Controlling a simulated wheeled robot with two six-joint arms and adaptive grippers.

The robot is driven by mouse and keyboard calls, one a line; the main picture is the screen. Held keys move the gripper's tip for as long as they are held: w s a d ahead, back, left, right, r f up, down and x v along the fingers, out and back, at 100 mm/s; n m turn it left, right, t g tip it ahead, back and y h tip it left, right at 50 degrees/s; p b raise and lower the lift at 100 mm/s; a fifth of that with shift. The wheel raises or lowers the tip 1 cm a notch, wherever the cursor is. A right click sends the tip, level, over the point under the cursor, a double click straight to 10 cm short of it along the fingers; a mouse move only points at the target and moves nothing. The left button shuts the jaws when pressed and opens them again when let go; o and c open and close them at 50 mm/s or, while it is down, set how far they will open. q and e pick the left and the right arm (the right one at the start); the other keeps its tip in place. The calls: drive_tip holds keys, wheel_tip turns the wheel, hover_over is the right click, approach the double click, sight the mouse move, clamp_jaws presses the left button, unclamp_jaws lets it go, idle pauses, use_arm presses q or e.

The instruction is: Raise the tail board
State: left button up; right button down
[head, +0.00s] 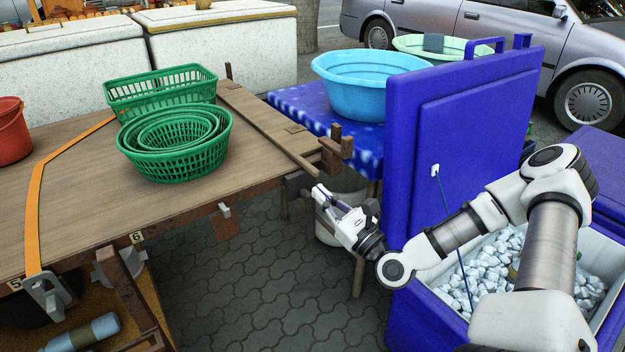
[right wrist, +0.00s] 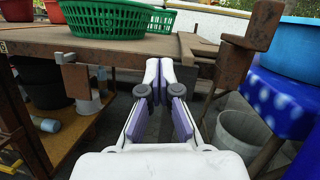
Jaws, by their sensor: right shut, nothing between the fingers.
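The tail board (head: 265,130) looks like a narrow wooden plank lying flat along the right end of the wooden cart bed (head: 75,185). In the right wrist view, what looks like the board (right wrist: 198,46) lies beyond my fingertips, left of the post (right wrist: 256,45). My right gripper (head: 318,194) is shut and empty, just in front of and below the board's near corner; its fingers also show in the wrist view (right wrist: 165,68). I cannot see my left gripper.
Green baskets (head: 175,145) and an orange strap (head: 38,195) lie on the bed; a red bucket (head: 12,132) stands left. A blue basin (head: 368,85) stands on a blue-covered table (head: 300,103) behind. A blue ice chest's raised lid (head: 460,130) is close right of my gripper.

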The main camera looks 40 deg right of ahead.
drive_tip(key=s+d+f+m+h, duration=0.3)
drive_tip(key=f, duration=0.2)
drive_tip(key=shift+g, duration=0.3)
drive_tip(key=b+x, duration=0.5)
drive_tip(key=x, duration=0.4)
drive_tip(key=shift+w+r+b, duration=0.15)
drive_tip(key=shift+b, duration=0.15)
use_arm(q)
drive_tip(key=f, duration=0.5)
drive_tip(key=shift+w+f, duration=0.35)
drive_tip(key=shift+f, duration=0.05)
use_arm(e)
drive_tip(key=shift+w+d+r, duration=0.1)
drive_tip(key=shift+w+r, duration=0.2)
drive_tip(key=shift+w, duration=0.15)
